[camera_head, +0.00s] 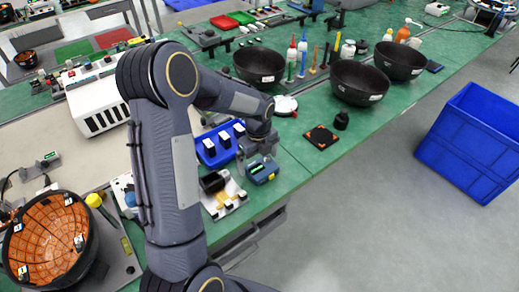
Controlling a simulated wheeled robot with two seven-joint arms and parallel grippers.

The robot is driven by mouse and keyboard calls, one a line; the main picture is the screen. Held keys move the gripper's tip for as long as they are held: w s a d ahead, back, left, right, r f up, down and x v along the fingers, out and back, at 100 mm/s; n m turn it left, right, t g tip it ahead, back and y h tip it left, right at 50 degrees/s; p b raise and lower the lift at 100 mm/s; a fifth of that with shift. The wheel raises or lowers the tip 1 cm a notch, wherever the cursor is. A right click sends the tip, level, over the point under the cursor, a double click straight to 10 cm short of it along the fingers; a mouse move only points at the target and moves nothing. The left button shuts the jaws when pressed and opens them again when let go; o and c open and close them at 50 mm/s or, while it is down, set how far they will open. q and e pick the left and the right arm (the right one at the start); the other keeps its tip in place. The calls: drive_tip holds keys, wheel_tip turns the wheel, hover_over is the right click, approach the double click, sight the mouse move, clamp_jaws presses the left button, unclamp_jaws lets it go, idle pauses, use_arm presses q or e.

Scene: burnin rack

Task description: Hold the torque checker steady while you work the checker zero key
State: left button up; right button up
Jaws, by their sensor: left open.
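A small blue-grey box with a green display (264,172), which looks like the torque checker, sits on the green bench near its front edge. My left gripper (257,157) is open and points down right at this box, over its back side. I cannot tell whether the fingers touch it. The zero key is too small to make out. My right gripper is not in view.
Black bowls (357,80) and an orange-black pad (321,136) are to the right. A blue crate (470,140) stands on the floor.

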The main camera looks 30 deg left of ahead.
use_arm(q)
drive_tip(key=shift+f, duration=1.05)
drive_tip(key=c, duration=1)
drive_tip(key=shift+c, duration=0.2)
